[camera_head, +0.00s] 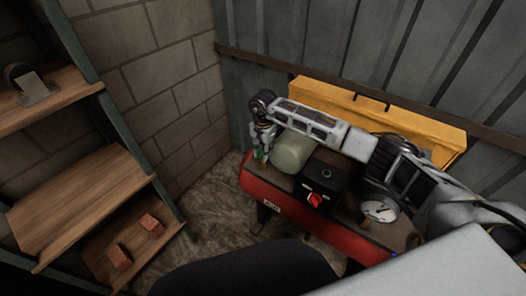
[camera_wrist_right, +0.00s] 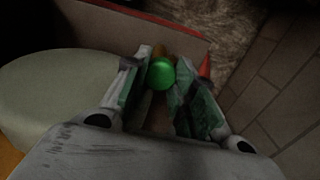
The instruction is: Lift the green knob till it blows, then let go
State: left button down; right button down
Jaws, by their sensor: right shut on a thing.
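My right gripper (camera_head: 261,156) reaches down at the left end of a red compressor (camera_head: 330,232). In the right wrist view the green knob (camera_wrist_right: 161,74) is a small bright green round thing between the fingertips of the right gripper (camera_wrist_right: 161,80). The fingers are shut on it. A brass-coloured part (camera_wrist_right: 160,50) shows just beyond the knob. In the head view the fingers mostly hide the knob; only a bit of green shows. My left gripper is not in view.
A pale rounded cylinder (camera_head: 293,150) stands close beside the right gripper. A black box with a red switch (camera_head: 315,200) and a round gauge (camera_head: 379,209) are further right on the compressor. A yellow case (camera_head: 420,126) is behind. Wooden shelves (camera_head: 80,200) with red blocks stand left.

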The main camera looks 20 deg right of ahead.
jog(key=shift+r, duration=0.65)
jog(key=c, duration=1.2)
grip_release()
jog(key=shift+o, duration=0.2)
notch_tip(320, 180, up, 12)
jog(key=shift+f, duration=0.1)
